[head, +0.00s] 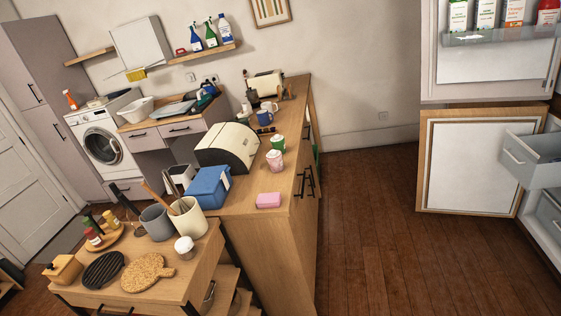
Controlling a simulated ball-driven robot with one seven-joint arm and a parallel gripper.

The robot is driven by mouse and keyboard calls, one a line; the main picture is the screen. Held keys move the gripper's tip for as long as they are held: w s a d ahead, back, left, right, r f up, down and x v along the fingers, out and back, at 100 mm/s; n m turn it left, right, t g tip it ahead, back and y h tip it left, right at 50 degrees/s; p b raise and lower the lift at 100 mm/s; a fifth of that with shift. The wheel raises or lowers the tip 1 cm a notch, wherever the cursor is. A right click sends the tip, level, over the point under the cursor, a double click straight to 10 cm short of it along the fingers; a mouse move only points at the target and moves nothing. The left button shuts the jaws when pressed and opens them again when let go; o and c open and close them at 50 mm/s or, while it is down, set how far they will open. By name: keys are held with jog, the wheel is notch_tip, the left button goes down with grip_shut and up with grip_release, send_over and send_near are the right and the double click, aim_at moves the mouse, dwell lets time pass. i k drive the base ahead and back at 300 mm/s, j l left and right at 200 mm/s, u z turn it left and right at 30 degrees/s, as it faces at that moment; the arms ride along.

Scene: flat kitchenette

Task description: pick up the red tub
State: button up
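I cannot tell for sure which thing is the red tub. A red container with a pale label (547,13) stands at the right end of the open fridge door's shelf, at the top right, cut off by the picture's top edge. A small, low red thing (181,52) sits on the wall shelf (205,54) left of the spray bottles; it is too small to make out. My gripper is not in view.
A wooden counter (240,207) holds a bread bin (227,147), blue box (208,187), pink block (268,200) and lidded cups. A lower trolley (195,265) stands in front. An open drawer (532,158) juts out at right. The wooden floor (380,240) between is clear.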

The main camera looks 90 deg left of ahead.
aim_at(276, 162)
jog(key=u, duration=2.4)
